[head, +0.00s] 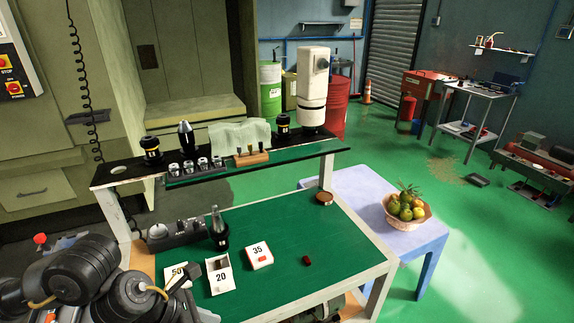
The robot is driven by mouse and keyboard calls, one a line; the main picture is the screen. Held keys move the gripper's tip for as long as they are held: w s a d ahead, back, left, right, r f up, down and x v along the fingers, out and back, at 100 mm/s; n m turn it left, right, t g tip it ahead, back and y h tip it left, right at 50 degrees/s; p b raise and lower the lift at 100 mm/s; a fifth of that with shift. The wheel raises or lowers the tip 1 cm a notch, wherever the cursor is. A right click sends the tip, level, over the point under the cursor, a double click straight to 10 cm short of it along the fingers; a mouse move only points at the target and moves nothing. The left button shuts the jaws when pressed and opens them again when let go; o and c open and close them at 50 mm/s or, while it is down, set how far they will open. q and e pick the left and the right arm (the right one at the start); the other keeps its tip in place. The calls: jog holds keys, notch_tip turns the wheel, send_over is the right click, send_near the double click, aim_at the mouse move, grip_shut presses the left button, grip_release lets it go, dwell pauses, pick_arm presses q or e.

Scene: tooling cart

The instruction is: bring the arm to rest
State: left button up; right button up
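My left arm comes in at the lower left, with its dark rounded links at the near left corner of the tooling cart. My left gripper (188,283) is at the cart's near left edge, close to the card marked 50 (175,272). Its fingers are small and partly hidden by the arm, so their opening is unclear. I see nothing clearly held. My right gripper is out of view. The cart's green top (318,230) carries a card marked 20 (220,277), a box marked 35 (259,255), and a small dark red piece (307,260).
A black tool holder (219,238) stands upright on the top. The raised shelf (310,151) behind bears holders, a cloth (240,135) and a white device (313,90). A pale table (345,190) with a fruit basket (407,211) adjoins the right side. The green top's right part is mostly clear.

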pick_arm(q)
jog(key=w+d+r+n+t+h, duration=0.25)
jog(key=d+n+t, duration=0.55)
jog(key=n, duration=0.9)
jog(key=s+a+f+n+g+y, duration=0.1)
jog(key=s+a+f+n+y, duration=0.15)
jog(key=a+f+n, duration=0.45)
jog(key=s+a+f+n+g+y, duration=0.1)
jog(key=s+a+f+n+y, duration=0.2)
jog(key=n, duration=0.9)
jog(key=s+a+f+n+g+y, duration=0.45)
jog(key=s+a+f+n, duration=0.4)
jog(key=s, duration=0.35)
notch_tip(320, 180, down, 29)
jog(key=s+d+g+b, duration=0.1)
jog(key=s+g+b, duration=0.1)
jog(key=b, duration=0.1)
jog(key=s+a+f+b, duration=0.1)
jog(key=s+a+f, duration=0.2)
jog(key=s+f, duration=1.2)
jog(key=shift+s+f+g+h, duration=0.2)
jog(key=shift+f+g+h, duration=0.2)
jog(key=shift+f, duration=0.2)
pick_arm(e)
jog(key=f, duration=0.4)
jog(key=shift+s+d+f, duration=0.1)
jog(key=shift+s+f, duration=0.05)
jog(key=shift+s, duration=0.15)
